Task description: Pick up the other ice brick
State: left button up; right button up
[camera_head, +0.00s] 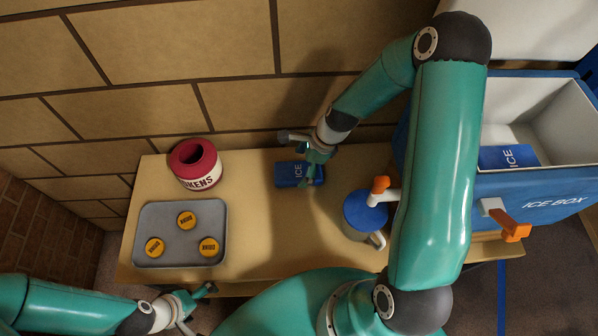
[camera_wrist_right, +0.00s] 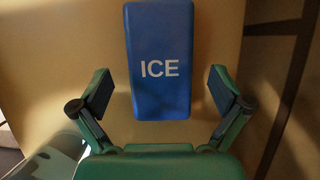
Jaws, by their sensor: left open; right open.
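A blue ice brick (camera_head: 287,174) marked ICE lies on the table near the wall. My right gripper (camera_head: 311,168) is over its right end in the head view. In the right wrist view, the brick (camera_wrist_right: 158,60) lies ahead, its near end between the fingers of my open right gripper (camera_wrist_right: 157,93), with a gap on each side. Another blue ice brick (camera_head: 509,156) lies inside the ice box (camera_head: 552,204) at the right. My left gripper (camera_head: 196,306) is open and empty at the lower left, in front of the table.
A grey tray (camera_head: 180,254) holds several yellow tokens. A red tokens pot (camera_head: 195,164) stands behind it. A blue-lidded jug (camera_head: 366,213) stands right of the brick, close to my right arm. The table's middle (camera_head: 262,235) is clear.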

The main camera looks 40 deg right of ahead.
jog(key=x, duration=0.2)
jog(key=shift+f, duration=0.3)
jog(key=c, duration=1.4)
jog(key=shift+c, duration=0.2)
jog(key=shift+w+r, duration=0.1)
jog(key=shift+r, duration=0.1)
